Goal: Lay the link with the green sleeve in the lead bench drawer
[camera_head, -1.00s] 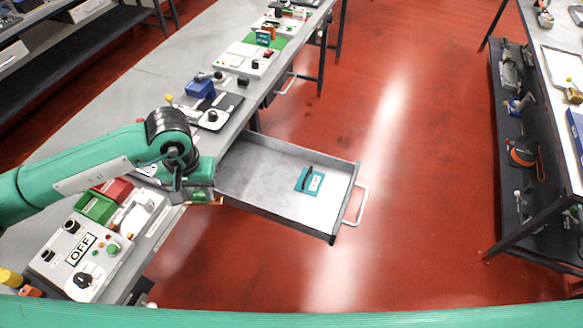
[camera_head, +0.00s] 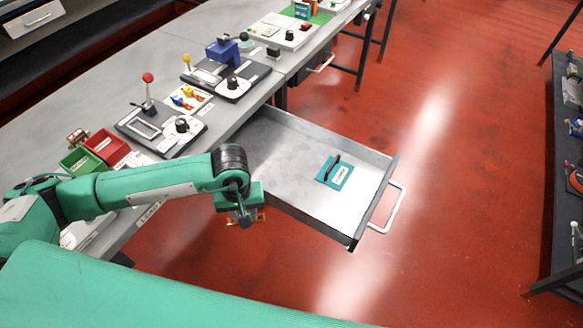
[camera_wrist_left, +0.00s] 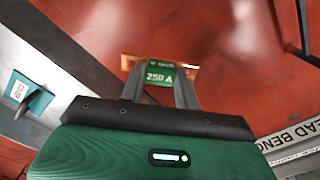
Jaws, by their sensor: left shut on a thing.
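My left gripper (camera_head: 246,218) is shut on the link with the green sleeve (camera_wrist_left: 160,74). In the left wrist view the sleeve reads "250 A" and copper ends show on both sides of it. In the head view the gripper is just outside the near left side wall of the open lead bench drawer (camera_head: 280,150), over the floor side. The drawer is pulled out from the bench, and a teal block with a dark handle (camera_head: 335,171) lies in it toward its front. The left wrist view also shows this block (camera_wrist_left: 27,95) at its left. My right gripper is not in view.
The bench (camera_head: 160,75) holds a red bin (camera_head: 107,146), a green bin (camera_head: 81,161), and several test fixtures. The drawer's rear and middle floor are bare. The drawer handle (camera_head: 392,208) juts out over the red floor. Another rack (camera_head: 565,170) stands at the far right.

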